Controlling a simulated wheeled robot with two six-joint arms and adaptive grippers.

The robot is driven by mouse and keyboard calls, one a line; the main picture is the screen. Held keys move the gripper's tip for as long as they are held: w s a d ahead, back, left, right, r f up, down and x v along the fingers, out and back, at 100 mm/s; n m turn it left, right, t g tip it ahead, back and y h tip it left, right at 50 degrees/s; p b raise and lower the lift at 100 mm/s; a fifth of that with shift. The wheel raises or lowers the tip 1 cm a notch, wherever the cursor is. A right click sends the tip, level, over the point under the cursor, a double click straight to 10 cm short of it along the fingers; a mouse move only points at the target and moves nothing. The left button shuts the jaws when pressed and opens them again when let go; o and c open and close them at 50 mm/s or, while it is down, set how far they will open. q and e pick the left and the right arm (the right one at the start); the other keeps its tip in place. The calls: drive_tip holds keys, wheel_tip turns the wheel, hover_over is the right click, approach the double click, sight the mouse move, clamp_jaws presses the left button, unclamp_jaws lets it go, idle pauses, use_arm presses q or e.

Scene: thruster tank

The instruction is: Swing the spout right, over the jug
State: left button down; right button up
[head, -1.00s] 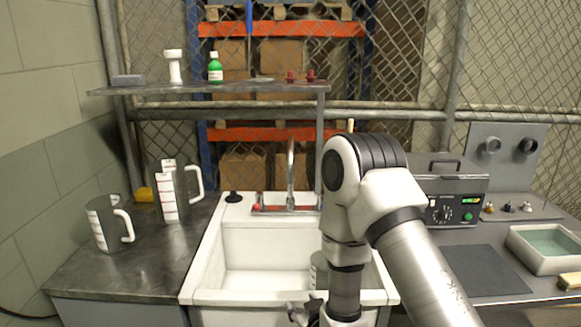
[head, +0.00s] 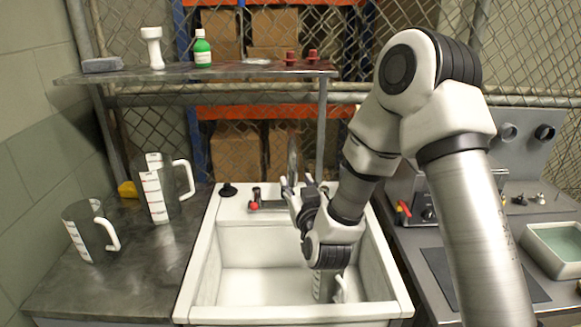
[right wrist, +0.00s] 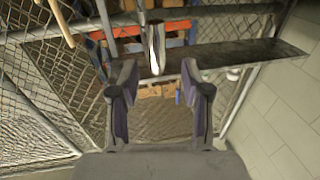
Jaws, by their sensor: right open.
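The metal spout (head: 292,155) rises at the back of the white sink, partly hidden behind my right gripper (head: 297,184). In the right wrist view the spout (right wrist: 156,48) appears between and beyond the two open fingers of that gripper (right wrist: 160,72), with no clear contact. The jug (head: 322,287) stands inside the sink, mostly hidden below my right wrist; part of its body and pale handle show. My left gripper is not in view.
Two measuring jugs, one taller (head: 157,190) and one shorter (head: 84,238), stand on the left counter. The shelf (head: 130,74) runs above the sink (head: 235,283). A grey box-shaped device (head: 405,190) is right of the sink, partly hidden by my arm.

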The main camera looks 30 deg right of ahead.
sight(295, 175)
drive_tip(key=x, duration=0.4)
drive_tip(key=f+p+x, duration=0.1)
drive_tip(key=x, duration=0.1)
drive_tip(key=shift+d, duration=0.3)
drive_tip(key=shift+s+a+r, duration=0.2)
drive_tip(key=shift+r, duration=0.05)
drive_tip(key=shift+s+a+r, duration=0.1)
drive_tip(key=shift+s+r, duration=0.05)
drive_tip(key=shift+c, duration=1.4)
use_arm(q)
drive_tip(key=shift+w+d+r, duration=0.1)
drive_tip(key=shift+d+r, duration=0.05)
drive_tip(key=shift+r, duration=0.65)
use_arm(e)
clamp_jaws()
